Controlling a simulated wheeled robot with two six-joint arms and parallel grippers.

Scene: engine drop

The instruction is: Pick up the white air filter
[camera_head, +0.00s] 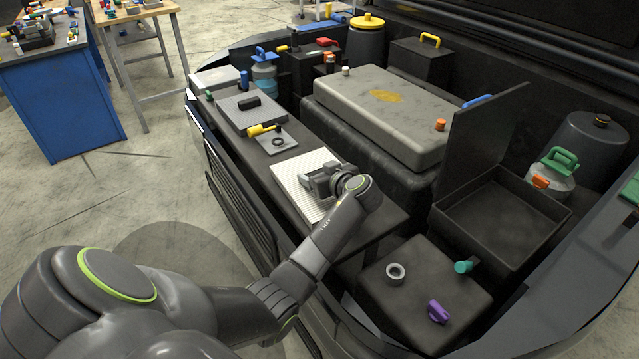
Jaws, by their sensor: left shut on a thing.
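The white air filter (296,187) is a flat, pleated rectangular panel. It lies on the dark ledge along the left side of the engine bay. My left gripper (318,184) is over the filter's right part, shut on it, and the gripper and wrist cover some of its pleats. I cannot tell whether the filter is lifted off the ledge. My right gripper is not in view.
A grey engine cover (375,110) stands behind the filter. An open black box (500,215) with a raised lid is at the right. A yellow-handled dipstick part (262,130) lies on a small plate beyond the filter. A dark block (425,300) is in front.

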